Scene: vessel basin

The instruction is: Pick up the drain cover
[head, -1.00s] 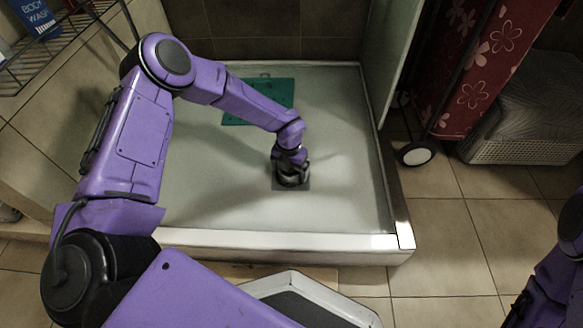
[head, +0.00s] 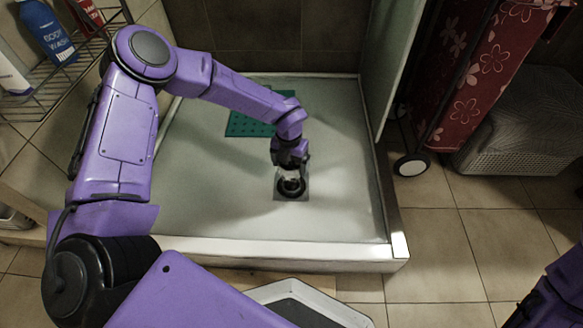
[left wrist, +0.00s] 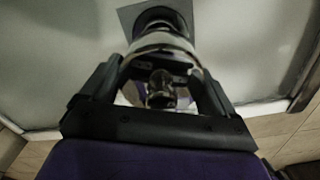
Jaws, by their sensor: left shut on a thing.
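My left gripper (head: 291,166) is over the drain in the shower tray, pointing down. It is shut on the drain cover (left wrist: 160,42), a shiny round metal piece with a small knob between the fingers in the left wrist view. The cover is mostly hidden by the gripper in the head view. Below it, the drain (head: 281,195) shows as a grey square plate with a dark round ring; it also shows in the left wrist view (left wrist: 127,14). The cover appears raised above the drain. My right gripper is out of view; only part of the right arm shows at lower right.
The pale shower tray (head: 345,215) has a raised front rim (head: 270,250). A green perforated mat (head: 245,125) lies behind the gripper. A wire rack with bottles (head: 48,35) is at upper left. A red floral trolley bag (head: 475,75) and grey basket (head: 525,125) stand right.

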